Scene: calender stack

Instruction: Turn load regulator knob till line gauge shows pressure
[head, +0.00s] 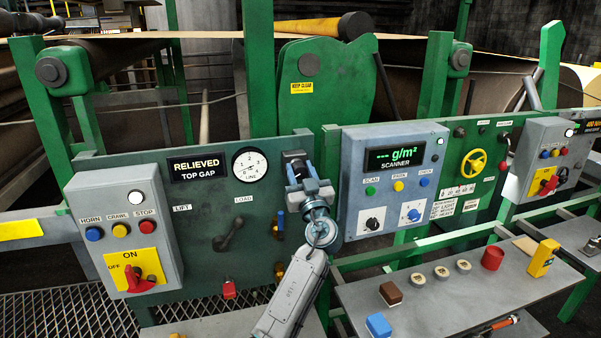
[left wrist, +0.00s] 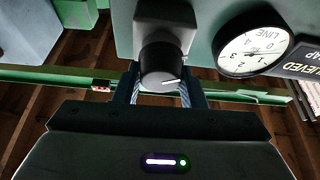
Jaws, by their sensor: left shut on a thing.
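The load regulator knob (left wrist: 165,66) is a black round knob with a white pointer line, on a grey block on the green panel. In the head view the dark regulator block (head: 293,157) shows, with the knob mostly hidden behind the gripper. My left gripper (head: 308,187) is shut on the knob; in the left wrist view its fingers (left wrist: 165,92) lie on either side of it. The round white line gauge (head: 250,164) is just left of the regulator. It also shows upside down in the left wrist view (left wrist: 254,44). Its needle is too small to read surely.
A black sign (head: 198,167) reads "RELIEVED TOP GAP". A dark lever (head: 229,235) sits below the gauge, and a brass fitting (head: 280,226) is below the regulator. The scanner box (head: 392,180) stands close on the right. A shelf (head: 450,295) with small items is lower right.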

